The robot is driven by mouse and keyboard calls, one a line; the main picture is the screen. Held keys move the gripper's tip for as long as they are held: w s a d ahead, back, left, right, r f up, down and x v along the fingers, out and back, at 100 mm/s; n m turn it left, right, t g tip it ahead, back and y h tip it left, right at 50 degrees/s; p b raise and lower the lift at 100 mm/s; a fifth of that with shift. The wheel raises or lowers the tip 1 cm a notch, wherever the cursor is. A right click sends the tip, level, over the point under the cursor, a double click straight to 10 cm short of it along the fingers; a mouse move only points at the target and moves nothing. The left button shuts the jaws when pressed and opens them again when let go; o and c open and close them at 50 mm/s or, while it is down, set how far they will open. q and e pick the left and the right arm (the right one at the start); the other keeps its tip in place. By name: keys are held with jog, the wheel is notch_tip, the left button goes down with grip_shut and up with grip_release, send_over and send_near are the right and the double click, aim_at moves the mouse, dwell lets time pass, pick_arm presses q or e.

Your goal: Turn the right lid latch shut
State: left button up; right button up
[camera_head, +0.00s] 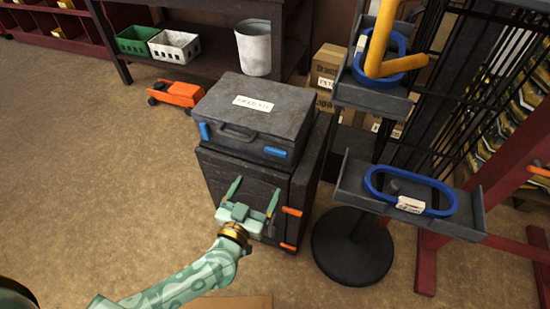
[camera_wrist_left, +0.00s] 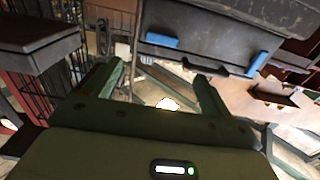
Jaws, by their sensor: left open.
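A dark grey case (camera_head: 255,112) with a white label lies flat on a dark cabinet, its lid down. Its right lid latch (camera_head: 275,152) is blue and lies lengthwise along the front face. The left blue latch (camera_head: 204,131) stands upright near the left corner. My left gripper (camera_head: 256,188) is open and empty, in front of the cabinet and below the case front, apart from both latches. The left wrist view shows the case inverted, with the right latch (camera_wrist_left: 163,41) and the left latch (camera_wrist_left: 257,62) beyond the fingers (camera_wrist_left: 158,80). My right gripper is out of view.
The dark cabinet (camera_head: 230,172) has orange handles (camera_head: 291,211) on its front right. A stand with grey trays holding blue rings (camera_head: 410,190) is close on the right. An orange toy-like vehicle (camera_head: 178,93) is behind left. The floor on the left is clear.

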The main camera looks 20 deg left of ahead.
pick_arm(q)
jog(key=b, duration=0.1)
send_near(275, 153)
jog(key=w, duration=0.1)
jog(key=w+b, duration=0.1)
jog(key=w, duration=0.2)
jog(key=w+b, duration=0.1)
jog(key=w, duration=0.2)
jog(key=shift+w+d+f, duration=0.15)
jog(key=shift+w+f, duration=0.05)
jog(key=shift+w, duration=0.05)
jog(key=shift+w+r+b, duration=0.15)
jog(key=shift+w+b, duration=0.2)
jog(key=shift+w, duration=0.15)
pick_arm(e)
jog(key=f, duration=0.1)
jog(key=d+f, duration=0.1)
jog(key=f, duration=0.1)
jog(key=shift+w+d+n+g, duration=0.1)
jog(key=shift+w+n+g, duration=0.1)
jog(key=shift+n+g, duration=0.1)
pick_arm(q)
jog(key=c, duration=1)
